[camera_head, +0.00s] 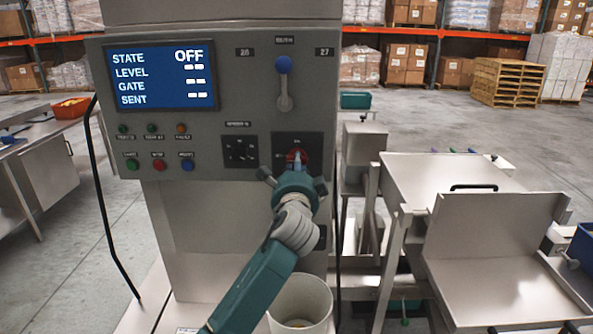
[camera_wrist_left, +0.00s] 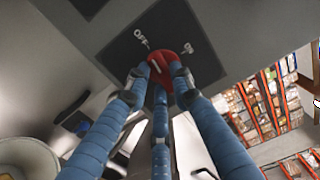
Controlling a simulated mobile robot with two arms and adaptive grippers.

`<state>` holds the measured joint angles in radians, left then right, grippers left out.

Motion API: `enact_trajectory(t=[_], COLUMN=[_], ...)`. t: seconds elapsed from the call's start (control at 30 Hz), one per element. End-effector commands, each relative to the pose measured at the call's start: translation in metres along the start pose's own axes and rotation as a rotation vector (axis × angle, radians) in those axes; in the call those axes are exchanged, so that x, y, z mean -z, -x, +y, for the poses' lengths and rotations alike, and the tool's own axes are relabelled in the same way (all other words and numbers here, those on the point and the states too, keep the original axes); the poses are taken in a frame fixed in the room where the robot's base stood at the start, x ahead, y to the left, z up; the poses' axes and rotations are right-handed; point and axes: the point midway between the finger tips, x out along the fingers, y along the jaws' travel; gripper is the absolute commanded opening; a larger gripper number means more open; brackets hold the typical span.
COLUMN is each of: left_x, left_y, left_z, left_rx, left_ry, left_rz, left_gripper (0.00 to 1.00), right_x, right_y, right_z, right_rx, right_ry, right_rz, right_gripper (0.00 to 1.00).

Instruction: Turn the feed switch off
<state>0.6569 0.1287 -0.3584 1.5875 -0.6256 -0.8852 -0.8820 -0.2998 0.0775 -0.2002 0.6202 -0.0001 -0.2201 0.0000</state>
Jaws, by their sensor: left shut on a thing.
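The feed switch is a red rotary knob (camera_head: 297,155) on a dark plate low on the right of the grey control panel (camera_head: 225,72). In the left wrist view the knob (camera_wrist_left: 166,66) has OFF printed at its upper left and another label at its upper right. A pale mark on the knob lies on its left part, towards OFF. My left gripper (camera_head: 294,173) is at the knob, its blue fingers (camera_wrist_left: 160,85) closed around it and partly hiding it. The display (camera_head: 162,76) reads STATE OFF, with dashes for LEVEL, GATE and SENT. My right gripper is not in view.
A blue-topped lever (camera_head: 283,82) stands above the switch, and a dark selector (camera_head: 240,151) sits left of it. Several buttons line the panel's lower left. A white bucket (camera_head: 301,303) stands below my arm. Steel equipment (camera_head: 440,175) stands at right.

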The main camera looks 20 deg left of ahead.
Motion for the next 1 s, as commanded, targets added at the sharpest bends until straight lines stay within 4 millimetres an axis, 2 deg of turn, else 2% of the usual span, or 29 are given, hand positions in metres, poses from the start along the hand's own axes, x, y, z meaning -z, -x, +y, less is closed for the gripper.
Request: enact_trajectory(t=[0.3,0.77,0.8,0.87,0.9,1.0], left_x=[0.0003,0.0002,0.0002,0.0003,0.0003,0.0004], left_y=[-0.0001,-0.0002,-0.0002,-0.0002,-0.0002,-0.0001], left_z=[0.0017,0.0016,0.0016,0.0017,0.0016,0.0012], left_rx=[-0.003,-0.004,-0.004,-0.004,-0.004,-0.003], left_ry=[0.097,0.112,0.112,0.112,0.111,0.111], left_rz=[-0.001,-0.001,-0.001,-0.001,-0.001,-0.001], left_gripper=[0.0,0.0,0.24,0.36,0.42,0.42], right_x=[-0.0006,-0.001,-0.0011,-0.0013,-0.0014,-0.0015], right_y=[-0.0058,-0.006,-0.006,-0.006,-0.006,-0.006], right_z=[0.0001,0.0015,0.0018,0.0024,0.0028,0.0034], right_rx=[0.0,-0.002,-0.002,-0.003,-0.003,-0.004], right_ry=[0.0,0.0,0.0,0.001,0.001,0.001], right_rz=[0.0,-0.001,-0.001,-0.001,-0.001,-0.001], right_gripper=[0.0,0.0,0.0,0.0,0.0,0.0])
